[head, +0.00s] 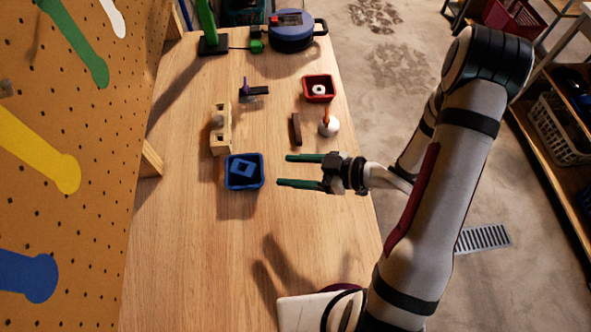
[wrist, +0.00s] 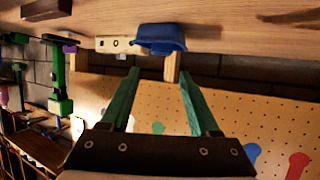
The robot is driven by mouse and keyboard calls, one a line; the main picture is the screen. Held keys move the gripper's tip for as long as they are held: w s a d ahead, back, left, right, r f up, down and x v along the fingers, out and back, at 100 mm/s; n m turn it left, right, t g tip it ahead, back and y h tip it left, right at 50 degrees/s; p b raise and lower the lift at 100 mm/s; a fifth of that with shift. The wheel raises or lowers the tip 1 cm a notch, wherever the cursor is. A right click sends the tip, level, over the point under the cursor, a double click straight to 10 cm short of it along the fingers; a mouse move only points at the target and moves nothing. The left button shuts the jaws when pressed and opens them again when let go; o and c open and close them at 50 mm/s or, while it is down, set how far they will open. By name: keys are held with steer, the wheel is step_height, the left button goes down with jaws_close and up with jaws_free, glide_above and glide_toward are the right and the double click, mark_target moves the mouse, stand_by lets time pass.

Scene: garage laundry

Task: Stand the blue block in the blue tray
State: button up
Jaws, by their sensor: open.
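The blue tray (head: 228,183) stands on the wooden table, left of my gripper. The blue block (head: 242,168) is inside it, turned at an angle to the tray's walls; I cannot tell whether it stands upright or lies flat. My gripper (head: 284,170) is open and empty, its two green fingers pointing left toward the tray, apart from it. In the wrist view the blue tray (wrist: 160,38) shows beyond the open fingers of my gripper (wrist: 158,73); the block is hidden there.
A pale wooden block with holes (head: 220,130) stands just behind the tray. A brown bar (head: 295,129), a white round thing with an orange stick (head: 329,127) and a red tray (head: 319,88) are farther back. A pegboard (head: 70,130) borders the left.

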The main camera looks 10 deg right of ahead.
steer(key=w+d+m+t+h, duration=0.2)
steer(key=w+d+m+h, duration=0.1)
steer(key=w+d+h, duration=0.3)
steer(key=s+d+r+m+h, duration=0.2)
steer(key=d+r+m+h, duration=0.5)
steer(key=d+r+h, duration=0.15)
steer(key=s+a+r+m+g+y, duration=0.1)
steer(key=s+a+r+m+g, duration=0.1)
steer(key=s, duration=0.5)
steer(key=s+a+r+m+g+y, duration=0.1)
steer(key=s+a+r+m+g, duration=0.1)
steer(key=s, duration=0.6)
steer(key=s+a+r+m+g+y, duration=0.2)
steer(key=s+a+m+g, duration=0.1)
steer(key=s+a+m, duration=0.2)
steer(key=s+a, duration=0.2)
steer(key=s, duration=0.1)
steer(key=shift+a+r, duration=0.25)
steer(key=shift+r, duration=0.1)
